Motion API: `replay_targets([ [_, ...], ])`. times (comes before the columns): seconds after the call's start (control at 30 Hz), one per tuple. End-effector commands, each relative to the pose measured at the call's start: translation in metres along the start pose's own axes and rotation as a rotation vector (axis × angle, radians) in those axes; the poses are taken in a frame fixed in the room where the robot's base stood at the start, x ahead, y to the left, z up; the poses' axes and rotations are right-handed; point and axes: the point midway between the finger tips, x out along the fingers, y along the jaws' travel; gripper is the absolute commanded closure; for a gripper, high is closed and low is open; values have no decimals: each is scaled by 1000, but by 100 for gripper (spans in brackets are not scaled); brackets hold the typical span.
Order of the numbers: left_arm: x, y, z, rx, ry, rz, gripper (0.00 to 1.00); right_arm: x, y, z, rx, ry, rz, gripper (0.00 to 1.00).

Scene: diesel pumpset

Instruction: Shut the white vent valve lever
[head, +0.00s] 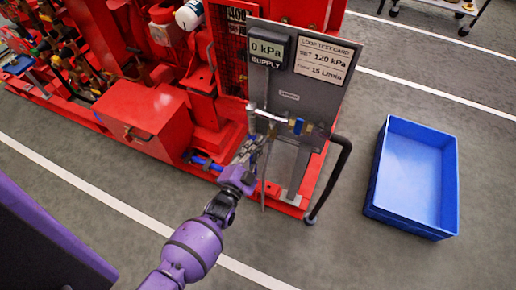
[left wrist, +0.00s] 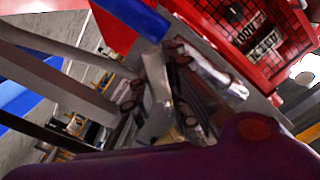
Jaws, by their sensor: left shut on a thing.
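The white vent valve lever (head: 252,118) is a pale, narrow piece at the left end of the silver pipe on the grey test panel. It points downward in the head view. My left gripper (head: 256,143) reaches up to it from below and is shut on it. In the left wrist view a pale flat piece (left wrist: 157,88) lies between the dark finger links of my gripper; the fingers hide part of it. A second valve with a blue handle (head: 297,126) is just right of it on the same pipe. My right gripper is not in view.
The grey panel (head: 330,100) carries a display reading 0 kPa (head: 267,48) and a test card (head: 324,60). A black hose (head: 338,178) curves down at its right. Red pumpset parts (head: 150,120) stand left. A blue crate (head: 376,190) sits on open floor at right.

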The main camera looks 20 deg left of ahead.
Motion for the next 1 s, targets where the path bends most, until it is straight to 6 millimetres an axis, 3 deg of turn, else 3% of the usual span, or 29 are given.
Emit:
replay_targets([
  [0.6,-1,-28,-8,562,-1,0,100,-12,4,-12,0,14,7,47],
  [1.0,-1,-36,-14,768,-1,2,100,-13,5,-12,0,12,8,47],
])
